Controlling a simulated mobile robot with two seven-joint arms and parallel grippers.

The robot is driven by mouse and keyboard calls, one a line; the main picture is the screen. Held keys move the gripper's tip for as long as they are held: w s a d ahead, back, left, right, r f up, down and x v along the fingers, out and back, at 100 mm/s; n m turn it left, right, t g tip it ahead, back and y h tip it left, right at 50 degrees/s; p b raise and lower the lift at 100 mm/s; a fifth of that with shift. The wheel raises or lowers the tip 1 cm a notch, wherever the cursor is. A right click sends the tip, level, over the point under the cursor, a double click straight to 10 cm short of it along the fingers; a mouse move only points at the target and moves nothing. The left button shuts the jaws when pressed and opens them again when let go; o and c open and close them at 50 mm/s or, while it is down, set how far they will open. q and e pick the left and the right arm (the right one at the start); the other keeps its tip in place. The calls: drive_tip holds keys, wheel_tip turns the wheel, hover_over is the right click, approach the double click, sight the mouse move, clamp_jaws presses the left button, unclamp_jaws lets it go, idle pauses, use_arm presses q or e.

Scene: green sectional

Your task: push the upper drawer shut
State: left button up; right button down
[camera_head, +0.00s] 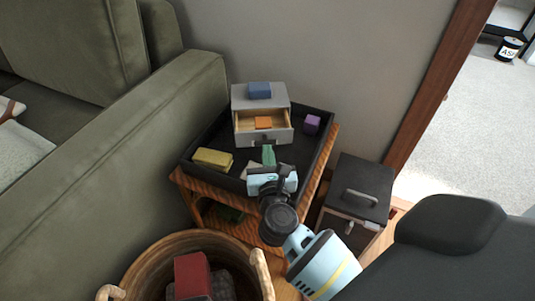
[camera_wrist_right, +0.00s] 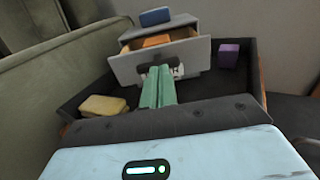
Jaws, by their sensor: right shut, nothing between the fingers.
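A small grey drawer box (camera_head: 270,96) stands in the black tray on the side table. Its upper drawer (camera_head: 264,135) is pulled open toward me, with an orange block (camera_head: 263,123) inside. The drawer front also shows in the right wrist view (camera_wrist_right: 197,56). My right gripper (camera_head: 268,155) is shut and empty, its green fingers together just in front of the drawer front. In the wrist view the fingertips (camera_wrist_right: 158,75) overlap the dark handle area; I cannot tell whether they touch it. Anything below the drawer is mostly hidden. My left gripper is not in view.
A blue block (camera_head: 260,90) lies on top of the box. The black tray (camera_head: 317,150) also holds a yellow block (camera_head: 212,159) and a purple block (camera_head: 312,124). A green sofa (camera_head: 150,140) borders the left, a wicker basket (camera_head: 150,262) the front, a dark cabinet (camera_head: 362,180) the right.

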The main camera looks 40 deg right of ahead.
sight(265, 136)
idle(0.3)
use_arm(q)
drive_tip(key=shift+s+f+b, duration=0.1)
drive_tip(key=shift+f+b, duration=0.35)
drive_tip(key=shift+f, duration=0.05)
use_arm(e)
drive_tip(key=x, duration=0.9)
drive_tip(key=shift+a, duration=0.1)
